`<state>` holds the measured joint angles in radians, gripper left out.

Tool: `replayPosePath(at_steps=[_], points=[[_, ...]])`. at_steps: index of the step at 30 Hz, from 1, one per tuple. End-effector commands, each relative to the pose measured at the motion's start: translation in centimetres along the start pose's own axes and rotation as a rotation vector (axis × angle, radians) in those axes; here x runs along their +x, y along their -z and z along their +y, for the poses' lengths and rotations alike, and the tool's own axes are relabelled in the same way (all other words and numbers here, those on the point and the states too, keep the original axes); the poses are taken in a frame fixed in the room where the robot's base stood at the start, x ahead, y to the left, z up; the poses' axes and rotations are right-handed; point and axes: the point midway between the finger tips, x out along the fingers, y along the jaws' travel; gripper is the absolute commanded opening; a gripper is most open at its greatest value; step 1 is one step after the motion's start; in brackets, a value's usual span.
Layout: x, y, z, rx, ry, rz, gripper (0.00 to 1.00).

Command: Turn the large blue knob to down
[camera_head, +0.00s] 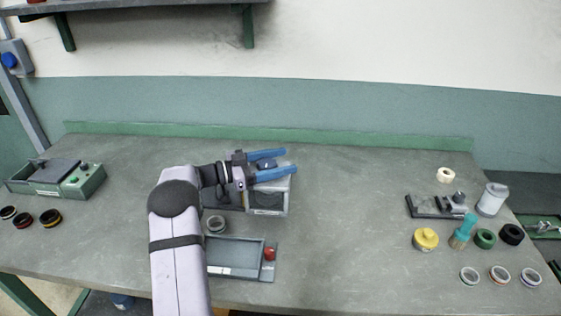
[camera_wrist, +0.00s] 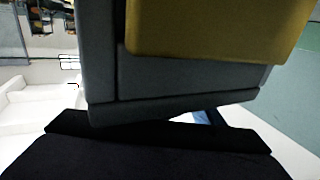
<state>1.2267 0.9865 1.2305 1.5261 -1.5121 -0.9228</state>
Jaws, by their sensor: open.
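Another round blue knob (camera_head: 10,60) is on a grey wall box (camera_head: 17,57) at the far left, well away from my gripper. In the wrist view, a dark grey block with a yellowish part (camera_wrist: 215,28) fills the middle and hides most of the fingers.
A tray with a red knob (camera_head: 269,254) and a grey ring (camera_head: 216,224) lie in front of the machine. A green-grey box (camera_head: 58,178) stands at left. Several rings, a yellow pot (camera_head: 425,239) and a white canister (camera_head: 492,199) stand at right. The bench between is clear.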

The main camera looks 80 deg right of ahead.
Motion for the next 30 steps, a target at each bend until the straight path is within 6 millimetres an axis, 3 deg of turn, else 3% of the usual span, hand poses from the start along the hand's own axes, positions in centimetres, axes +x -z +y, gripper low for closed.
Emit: replayPosePath(at_steps=[16, 30], points=[[-6.3, -0.1, -0.1, 0.001, 0.002, 0.000, 0.62], [-7.2, 0.1, 0.0, 0.001, 0.001, 0.000, 0.62]])
